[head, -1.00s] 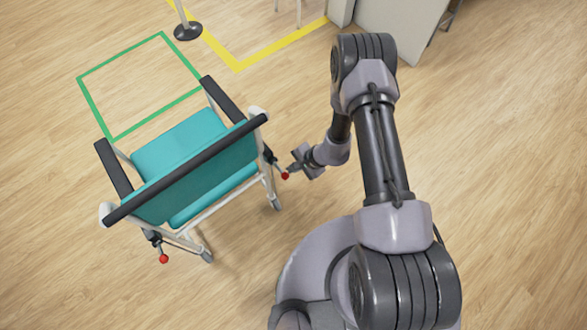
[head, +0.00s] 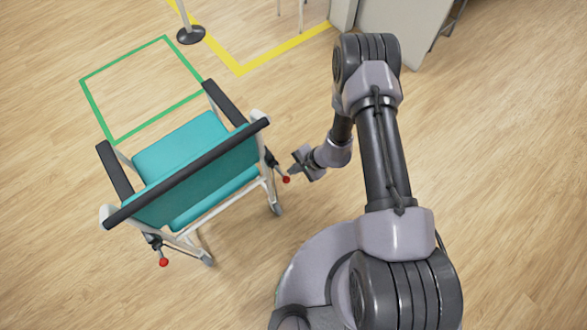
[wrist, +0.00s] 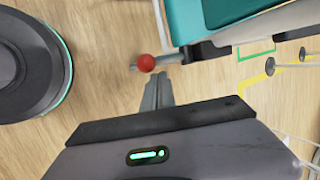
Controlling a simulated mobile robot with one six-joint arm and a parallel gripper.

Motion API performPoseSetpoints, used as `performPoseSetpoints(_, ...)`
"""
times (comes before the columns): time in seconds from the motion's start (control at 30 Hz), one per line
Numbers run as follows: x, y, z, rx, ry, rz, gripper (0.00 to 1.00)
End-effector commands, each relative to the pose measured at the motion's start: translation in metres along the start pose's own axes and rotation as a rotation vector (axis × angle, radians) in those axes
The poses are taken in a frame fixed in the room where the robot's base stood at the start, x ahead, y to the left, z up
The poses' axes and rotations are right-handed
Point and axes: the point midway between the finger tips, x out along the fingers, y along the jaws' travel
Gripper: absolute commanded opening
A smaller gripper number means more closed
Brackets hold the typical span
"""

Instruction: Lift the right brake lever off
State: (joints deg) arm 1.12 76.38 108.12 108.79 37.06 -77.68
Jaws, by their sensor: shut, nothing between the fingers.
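The wheeled chair (head: 205,178) has a teal seat and back, and dark armrests. Its right brake lever (head: 286,180) ends in a red knob low beside the chair's right side. The knob also shows in the wrist view (wrist: 146,63), on a short grey lever running to the chair frame. My gripper (head: 295,168) is at the knob's upper right in the head view. In the wrist view my shut fingers (wrist: 157,90) point at the lever just beside the knob. I cannot tell whether they touch it. The left brake lever's red knob (head: 163,262) shows at the chair's left.
A green floor rectangle (head: 123,59) lies ahead of the chair, with a yellow floor line (head: 240,71) beyond it. A post with a dark base (head: 191,35) stands at the back. A grey cabinet (head: 400,25) is at the top right. The floor right of my arm is clear.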

Motion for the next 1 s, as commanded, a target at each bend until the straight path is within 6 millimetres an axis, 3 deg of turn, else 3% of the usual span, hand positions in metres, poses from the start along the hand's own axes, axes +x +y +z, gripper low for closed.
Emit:
performPoseSetpoints(0.67,-0.001,0.000,0.000,0.000,0.000,0.000,0.00)
performPoseSetpoints(1.0,-0.013,-0.007,0.004,0.000,0.000,0.000,0.00)
